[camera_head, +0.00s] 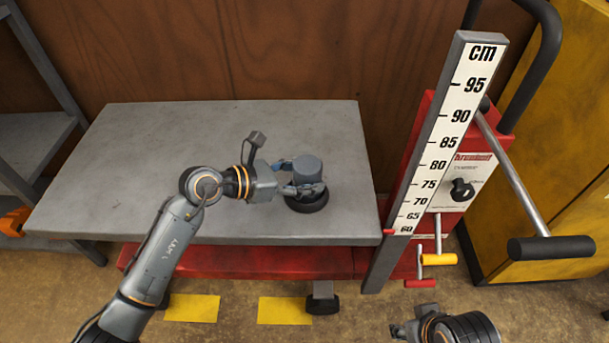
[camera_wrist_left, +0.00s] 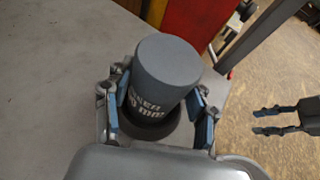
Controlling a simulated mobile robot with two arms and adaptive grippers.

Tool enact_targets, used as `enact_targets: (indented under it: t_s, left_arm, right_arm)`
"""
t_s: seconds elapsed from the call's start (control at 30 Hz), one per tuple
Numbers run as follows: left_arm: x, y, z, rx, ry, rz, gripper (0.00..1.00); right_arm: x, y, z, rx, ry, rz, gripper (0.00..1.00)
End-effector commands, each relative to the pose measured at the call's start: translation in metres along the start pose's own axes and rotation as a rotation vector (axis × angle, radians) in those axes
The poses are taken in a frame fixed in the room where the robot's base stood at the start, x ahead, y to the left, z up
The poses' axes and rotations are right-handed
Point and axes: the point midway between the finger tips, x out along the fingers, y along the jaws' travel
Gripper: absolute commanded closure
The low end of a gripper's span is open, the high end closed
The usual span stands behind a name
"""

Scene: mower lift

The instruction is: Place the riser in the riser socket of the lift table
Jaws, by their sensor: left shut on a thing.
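The riser (camera_head: 307,167) is a grey cylinder, and white lettering on its side shows in the left wrist view (camera_wrist_left: 165,75). My left gripper (camera_head: 298,178) is shut on it, with a blue-padded finger on each side. The riser socket is a black ring (camera_head: 308,205) on the lift table (camera_head: 160,150), near its right front corner. The riser stands over the ring, roughly upright. Its lower end is hidden, so I cannot tell whether it is fully seated. My right gripper (camera_head: 403,330) is empty and low at the front right; its fingers are apart in the left wrist view (camera_wrist_left: 268,121).
A red column with a cm scale (camera_head: 440,140) stands right of the table. A crank handle (camera_head: 550,248) and smaller red and yellow handles (camera_head: 438,260) stick out there. A yellow cabinet (camera_head: 560,110) is at the right. The table's left half is clear.

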Motion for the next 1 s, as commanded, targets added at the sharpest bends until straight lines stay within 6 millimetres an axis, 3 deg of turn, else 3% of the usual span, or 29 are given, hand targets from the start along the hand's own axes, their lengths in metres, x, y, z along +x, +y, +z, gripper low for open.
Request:
enact_targets:
  t_s: [0.07,0.1,0.2,0.6,0.77,1.0]
  left_arm:
    - [0.0,0.0,0.0,0.001,-0.002,0.001,0.89]
    - [0.0,0.0,-0.001,0.0,0.0,0.0,0.37]
    - [0.0,0.0,-0.001,0.0,0.0,0.0,0.21]
    - [-0.001,0.0,0.002,0.0,0.0,0.0,0.21]
    - [-0.027,0.001,0.0,0.002,0.005,0.002,0.21]
    - [-0.08,0.001,0.0,0.0,0.005,0.002,0.21]
  right_arm:
    - [0.001,0.0,-0.003,0.0,0.013,0.0,0.6]
    - [0.001,0.0,-0.004,0.0,0.021,0.0,0.6]
    - [0.001,0.0,-0.005,-0.001,0.023,-0.001,0.6]
    - [-0.002,0.0,-0.003,-0.001,0.008,-0.001,0.6]
    - [-0.006,0.0,-0.001,-0.001,-0.006,0.0,0.6]
    - [-0.011,0.0,-0.003,0.0,-0.004,0.0,0.6]
